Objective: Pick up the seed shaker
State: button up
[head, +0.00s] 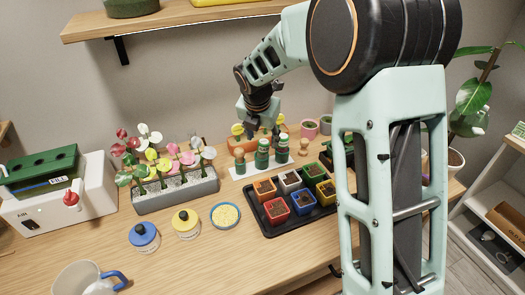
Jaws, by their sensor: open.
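Two green bottles with pale bands, a left one (262,154) and a right one (282,149), stand upright on a white tray (239,174) in the head view. Wooden-topped pieces stand at the left end (240,161) and right end (304,147) of the same row. No label on them is readable, so I cannot tell for sure which one is the seed shaker. My gripper (260,118) is open and empty above and behind this row, apart from the bottles. Its fingers are small and dark here.
A black tray (271,232) of coloured seedling pots stands in front right. A grey planter (170,200) with flowers is at left. A blue-lidded jar (145,236), a yellow-lidded jar (186,223) and a round dish (225,215) are in front. A shelf (175,17) hangs above.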

aim_at(264, 142)
jog(key=x, duration=0.5)
jog(key=shift+w+d+r, duration=0.1)
jog(key=shift+w+d, duration=0.05)
jog(key=shift+c, duration=0.3)
jog(key=c, duration=1.1)
jog(key=shift+r, duration=0.15)
